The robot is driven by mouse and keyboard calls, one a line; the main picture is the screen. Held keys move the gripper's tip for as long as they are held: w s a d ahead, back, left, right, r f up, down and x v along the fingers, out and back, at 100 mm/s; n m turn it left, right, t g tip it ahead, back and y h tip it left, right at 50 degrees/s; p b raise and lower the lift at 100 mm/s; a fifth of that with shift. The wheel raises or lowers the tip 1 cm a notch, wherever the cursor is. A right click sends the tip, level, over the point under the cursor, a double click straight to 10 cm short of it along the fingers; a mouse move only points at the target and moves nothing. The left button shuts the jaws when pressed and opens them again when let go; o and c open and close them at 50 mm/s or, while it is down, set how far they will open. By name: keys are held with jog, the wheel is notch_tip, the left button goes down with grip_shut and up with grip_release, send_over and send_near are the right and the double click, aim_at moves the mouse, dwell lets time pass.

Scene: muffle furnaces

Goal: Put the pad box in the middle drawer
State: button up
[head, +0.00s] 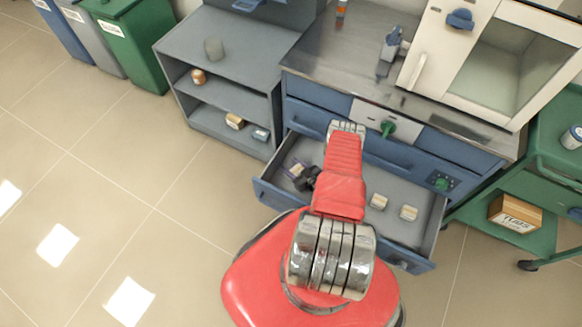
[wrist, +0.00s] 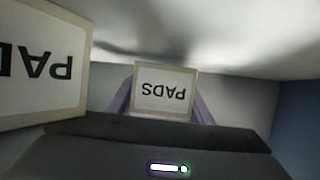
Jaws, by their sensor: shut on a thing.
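The pad box (wrist: 165,92), pale with a label reading PADS upside down in the wrist view, is between the purple fingers of my gripper (wrist: 160,105). In the head view my gripper (head: 298,171) is inside the left part of the open blue drawer (head: 345,180), shut on the box, which is mostly hidden. I cannot tell whether the box touches the drawer floor. A second box with a PADS label (wrist: 38,68) stands close at the left of the wrist view.
Two small pale boxes, one (head: 379,201) beside the other (head: 408,213), lie in the drawer's right part. A grey shelf (head: 225,85) stands left, a green cart (head: 515,190) right. Floor at left is clear.

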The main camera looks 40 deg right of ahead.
jog(key=shift+f, duration=0.1)
jog(key=o, duration=1)
jog(key=shift+s+a, duration=0.1)
jog(key=shift+o, duration=0.2)
jog(key=shift+r, duration=0.5)
jog(key=v, duration=1.2)
jog(key=shift+r, duration=0.1)
